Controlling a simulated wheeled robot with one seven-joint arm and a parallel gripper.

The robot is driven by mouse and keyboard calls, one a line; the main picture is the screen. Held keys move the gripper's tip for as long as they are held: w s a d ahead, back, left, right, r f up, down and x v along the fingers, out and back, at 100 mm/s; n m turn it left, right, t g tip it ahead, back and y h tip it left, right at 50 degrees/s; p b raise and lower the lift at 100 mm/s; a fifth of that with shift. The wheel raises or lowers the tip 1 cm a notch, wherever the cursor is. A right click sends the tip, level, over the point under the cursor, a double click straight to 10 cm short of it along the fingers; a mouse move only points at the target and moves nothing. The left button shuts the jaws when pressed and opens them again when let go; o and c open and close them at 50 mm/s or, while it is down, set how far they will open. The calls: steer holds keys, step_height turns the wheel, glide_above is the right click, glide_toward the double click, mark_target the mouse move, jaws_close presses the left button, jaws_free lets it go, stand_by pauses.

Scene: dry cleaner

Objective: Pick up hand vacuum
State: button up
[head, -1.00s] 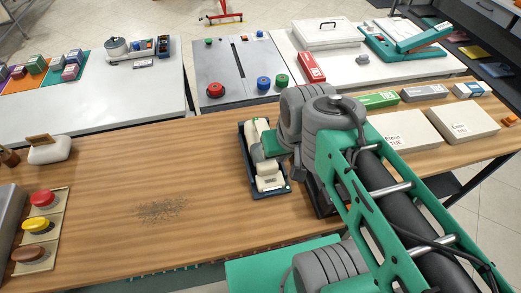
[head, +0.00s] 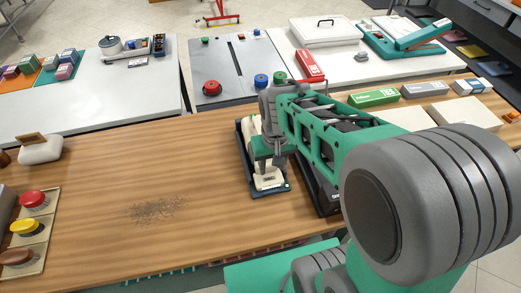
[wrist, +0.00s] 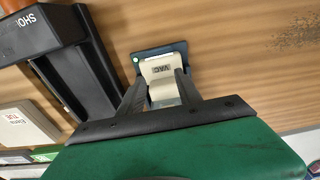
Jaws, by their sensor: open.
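The hand vacuum (head: 268,181) is a cream-coloured device lying in a dark blue tray-like dock (head: 241,150) on the wooden counter. In the wrist view the vacuum (wrist: 160,70) shows its VAC label, with the dock (wrist: 178,48) around its far end. My gripper (head: 268,161) is over the vacuum in the head view and hides its middle part. In the wrist view my gripper (wrist: 161,82) is open, its two dark fingers on either side of the cream body. I cannot tell whether they touch it.
A black holder (wrist: 62,50) stands close beside the dock. A patch of dark debris (head: 157,210) lies on the counter to the left. Boxes (head: 373,99) line the right rear.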

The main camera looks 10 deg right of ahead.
mark_target(259, 131)
steer(key=shift+o, duration=0.8)
steer(key=shift+t, duration=0.5)
steer(key=w, duration=0.5)
steer(key=shift+w+r, duration=0.15)
steer(key=shift+w, duration=0.05)
steer(key=o, duration=0.3)
steer(key=w+r, duration=0.1)
steer(key=w, duration=0.1)
steer(key=w+r+t, duration=0.1)
steer(key=w, duration=0.1)
steer(key=w+r+t, duration=0.1)
steer(key=w+r, duration=0.1)
steer(key=shift+w+r, duration=0.1)
steer(key=shift+w, duration=0.15)
steer(key=shift+o, duration=0.7)
steer(key=shift+w, duration=0.2)
steer(key=o, duration=0.7)
steer(key=shift+t, duration=0.3)
steer(key=p+x, duration=0.2)
steer(key=x, duration=0.5)
steer(key=shift+w+f, duration=0.1)
steer(key=shift+f, duration=0.15)
steer(key=shift+c, duration=0.2)
steer(key=c, duration=2.1)
steer(key=shift+o, duration=0.2)
steer(key=shift+r, duration=0.15)
